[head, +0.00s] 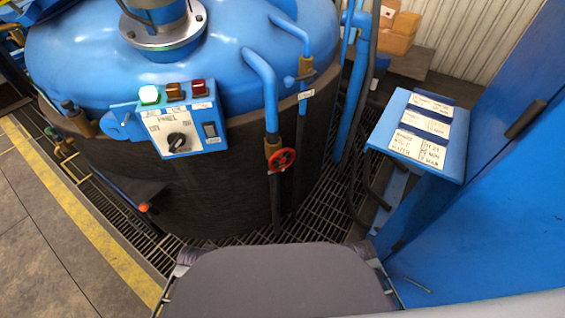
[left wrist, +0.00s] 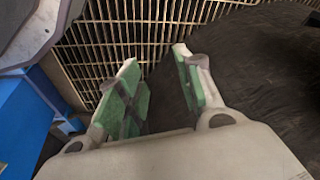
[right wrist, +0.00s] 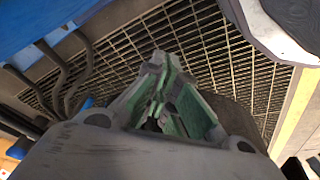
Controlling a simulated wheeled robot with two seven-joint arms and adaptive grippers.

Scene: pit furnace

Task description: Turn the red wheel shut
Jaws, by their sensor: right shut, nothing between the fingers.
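The red wheel (head: 282,160) is a small handwheel on a brass valve at the lower end of a blue pipe (head: 265,85), at the front right of the furnace in the head view. Neither gripper shows in the head view, and the wheel shows in neither wrist view. My left gripper (left wrist: 156,58) is open and empty, with floor grating and a dark surface beyond it. My right gripper (right wrist: 162,62) is shut with its fingertips together and nothing between them, above the grating. How far each gripper is from the wheel cannot be told.
A control panel (head: 178,128) with lamps and a black knob is on the furnace front (head: 225,200). A blue stand with label cards (head: 420,130) and a blue cabinet (head: 505,210) are at the right. Grating (head: 325,205) covers the floor between.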

